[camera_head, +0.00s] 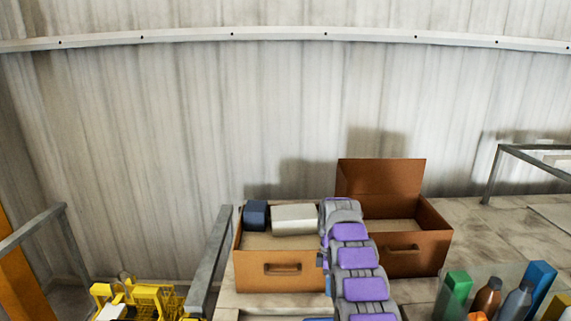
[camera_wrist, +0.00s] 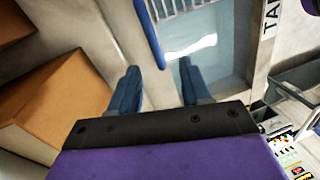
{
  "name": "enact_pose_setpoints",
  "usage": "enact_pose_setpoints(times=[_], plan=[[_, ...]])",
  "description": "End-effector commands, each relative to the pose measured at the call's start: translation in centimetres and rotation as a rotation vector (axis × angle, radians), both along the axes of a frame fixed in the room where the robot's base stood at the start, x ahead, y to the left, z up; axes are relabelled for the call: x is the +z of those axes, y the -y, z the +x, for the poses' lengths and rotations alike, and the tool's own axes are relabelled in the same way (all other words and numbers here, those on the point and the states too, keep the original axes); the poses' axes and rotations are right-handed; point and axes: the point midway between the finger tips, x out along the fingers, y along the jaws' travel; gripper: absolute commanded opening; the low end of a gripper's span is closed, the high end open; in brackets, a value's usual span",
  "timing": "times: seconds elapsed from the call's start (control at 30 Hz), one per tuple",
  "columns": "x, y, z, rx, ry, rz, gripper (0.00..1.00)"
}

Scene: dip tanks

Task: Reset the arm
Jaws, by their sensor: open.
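My gripper (camera_wrist: 158,72) shows in the wrist view as two blue fingers set wide apart, with nothing seen between them but the view beyond. In the head view my purple and grey arm rises from the bottom edge and passes in front of the two brown boxes. The fingers cannot be made out clearly in that view.
An orange-brown box (camera_head: 282,281) holds a dark blue item (camera_head: 255,214) and a white block (camera_head: 294,219). An open-lidded brown box (camera_head: 420,257) stands to its right. Bottles (camera_head: 487,297) are lower right, yellow racks (camera_head: 140,300) lower left. A blue bar (camera_wrist: 149,32) is near the fingers.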

Motion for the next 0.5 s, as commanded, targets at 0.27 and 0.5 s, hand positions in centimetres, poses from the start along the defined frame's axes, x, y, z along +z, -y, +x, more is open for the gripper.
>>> enact_pose_setpoints(times=[0.27, 0.5], plan=[[2.4, -0.1, -3.1, -0.164, 0.004, -0.033, 0.47], [4.3, -0.1, -6.7, -0.306, 0.007, -0.061, 0.47]])
